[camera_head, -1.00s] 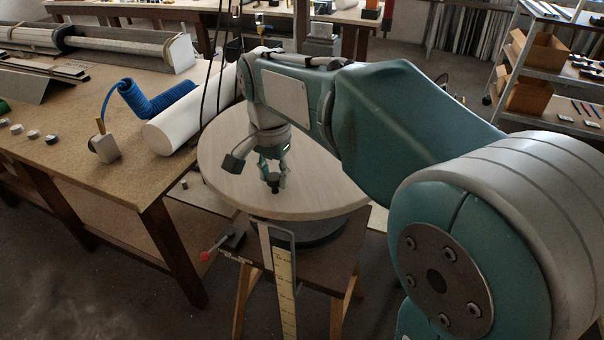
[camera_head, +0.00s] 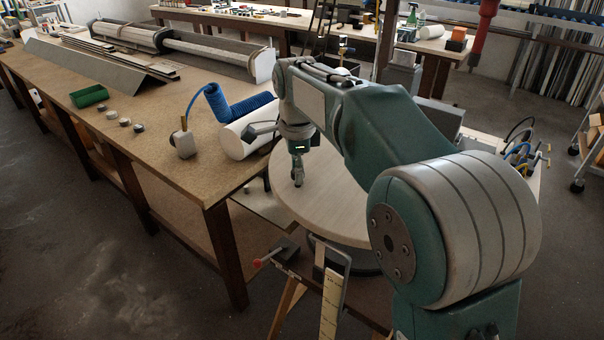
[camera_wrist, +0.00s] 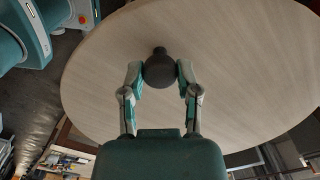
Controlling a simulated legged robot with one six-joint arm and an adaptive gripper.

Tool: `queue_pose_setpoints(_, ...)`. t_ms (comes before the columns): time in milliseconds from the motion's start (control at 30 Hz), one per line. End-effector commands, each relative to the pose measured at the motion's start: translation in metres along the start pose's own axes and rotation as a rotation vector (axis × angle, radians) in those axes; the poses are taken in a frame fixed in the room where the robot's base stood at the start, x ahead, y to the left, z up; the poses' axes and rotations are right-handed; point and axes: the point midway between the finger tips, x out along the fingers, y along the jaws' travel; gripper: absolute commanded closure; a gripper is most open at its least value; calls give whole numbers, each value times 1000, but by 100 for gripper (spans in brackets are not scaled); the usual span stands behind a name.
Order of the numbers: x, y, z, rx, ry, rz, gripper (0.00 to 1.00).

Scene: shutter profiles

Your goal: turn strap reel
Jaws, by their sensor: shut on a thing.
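The strap reel is a large round pale wood disc (camera_head: 345,212) lying flat on a low stand beside the bench. In the wrist view its top (camera_wrist: 240,65) fills most of the picture. A dark round knob (camera_wrist: 159,68) stands on the disc. My gripper (camera_head: 297,180) is over the left part of the disc, pointing down. In the wrist view my gripper (camera_wrist: 160,76) has a finger on each side of the knob and is shut on it. In the head view the knob is mostly hidden by the fingers.
A workbench (camera_head: 160,140) stands left of the disc, with a white roll (camera_head: 238,138) and a blue coiled hose (camera_head: 238,103) near it. A red-tipped lever (camera_head: 258,262) and a yellow scale (camera_head: 330,305) are at the stand's front. Floor is clear at lower left.

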Motion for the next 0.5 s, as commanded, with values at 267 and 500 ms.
queue_pose_setpoints(267,2,-2,1,8,0,4,100)
queue_pose_setpoints(500,2,-2,1,7,0,3,27)
